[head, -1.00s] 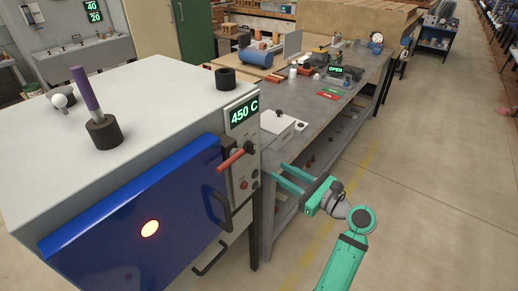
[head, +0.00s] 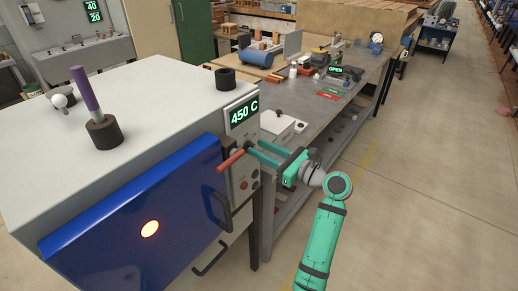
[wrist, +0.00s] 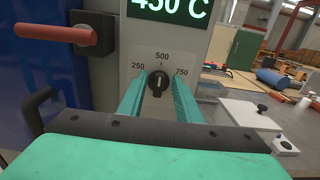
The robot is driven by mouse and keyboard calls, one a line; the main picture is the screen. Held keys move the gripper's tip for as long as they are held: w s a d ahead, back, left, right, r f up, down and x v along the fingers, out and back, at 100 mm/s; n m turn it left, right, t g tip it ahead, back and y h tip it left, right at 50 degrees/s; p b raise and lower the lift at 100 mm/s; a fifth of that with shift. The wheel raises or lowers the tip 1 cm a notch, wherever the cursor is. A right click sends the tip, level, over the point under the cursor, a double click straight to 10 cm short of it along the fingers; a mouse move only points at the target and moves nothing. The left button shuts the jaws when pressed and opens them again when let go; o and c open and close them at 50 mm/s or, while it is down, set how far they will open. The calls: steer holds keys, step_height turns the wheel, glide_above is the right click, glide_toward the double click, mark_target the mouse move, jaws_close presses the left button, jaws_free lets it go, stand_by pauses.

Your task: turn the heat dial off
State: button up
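The heat dial (wrist: 157,83) is a small black knob on the grey front panel, with 250, 500 and 750 marked around it. Its white pointer line stands about upright, toward 500. The display (head: 243,114) above it reads 450 C in green. My gripper (head: 255,150) is open, its two teal fingers reaching toward the panel. In the wrist view the fingers (wrist: 157,92) lie left and right of the dial, with a gap on each side. I cannot tell how far the tips are from the panel. In the head view the fingers hide the dial.
A red lever handle (head: 230,161) sticks out just left of the dial. The blue oven door (head: 130,215) has a black handle (head: 217,210). Red and dark buttons (head: 243,184) sit below. A workbench (head: 320,118) with a white box (head: 276,126) stands right behind my gripper.

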steer(key=shift+w+a, duration=0.3)
steer(key=shift+a, duration=0.15)
jaws_close()
